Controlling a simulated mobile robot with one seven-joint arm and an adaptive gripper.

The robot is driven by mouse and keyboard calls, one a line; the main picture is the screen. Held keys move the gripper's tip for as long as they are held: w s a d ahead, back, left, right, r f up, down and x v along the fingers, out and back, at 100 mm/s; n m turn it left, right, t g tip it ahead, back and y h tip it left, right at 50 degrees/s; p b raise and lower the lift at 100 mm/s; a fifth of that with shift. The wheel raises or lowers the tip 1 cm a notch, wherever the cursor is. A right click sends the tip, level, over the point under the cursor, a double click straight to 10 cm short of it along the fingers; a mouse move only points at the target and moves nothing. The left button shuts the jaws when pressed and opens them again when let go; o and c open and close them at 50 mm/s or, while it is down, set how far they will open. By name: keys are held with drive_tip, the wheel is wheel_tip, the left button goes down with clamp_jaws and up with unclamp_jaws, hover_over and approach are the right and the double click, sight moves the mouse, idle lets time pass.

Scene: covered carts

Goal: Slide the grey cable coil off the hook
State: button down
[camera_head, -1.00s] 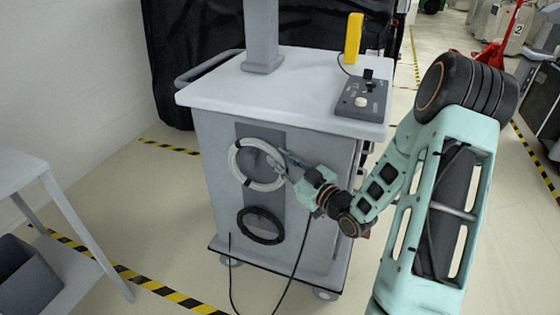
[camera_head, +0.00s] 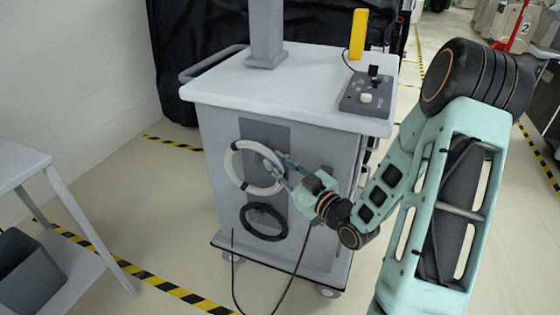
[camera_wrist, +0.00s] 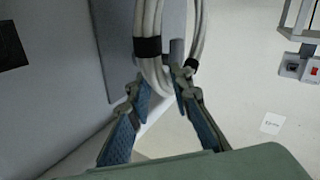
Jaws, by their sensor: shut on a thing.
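The grey cable coil (camera_head: 232,171) is a pale ring with dark ties against the dark strip on the cart's front panel. My gripper (camera_head: 274,168) reaches it from the right and is shut on its right side. In the wrist view my gripper (camera_wrist: 166,88) has its two blue-padded fingers on either side of the coil's strands (camera_wrist: 147,22), close to a black tie. A grey upright piece, perhaps the hook (camera_wrist: 177,52), stands between the strands. I cannot tell whether the coil still bears on it.
The cart (camera_head: 228,88) carries a grey control box (camera_head: 366,92) and a yellow handset (camera_head: 358,34) on top. A black cable coil (camera_head: 264,222) hangs just below, its cable trailing to the floor. A grey side table (camera_head: 62,270) stands at the left.

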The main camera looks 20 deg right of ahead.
drive_tip(key=shift+s+a+p, duration=0.8)
drive_tip(key=shift+s, duration=0.35)
drive_tip(key=shift+s+a+p, duration=0.8)
drive_tip(key=shift+s, duration=0.3)
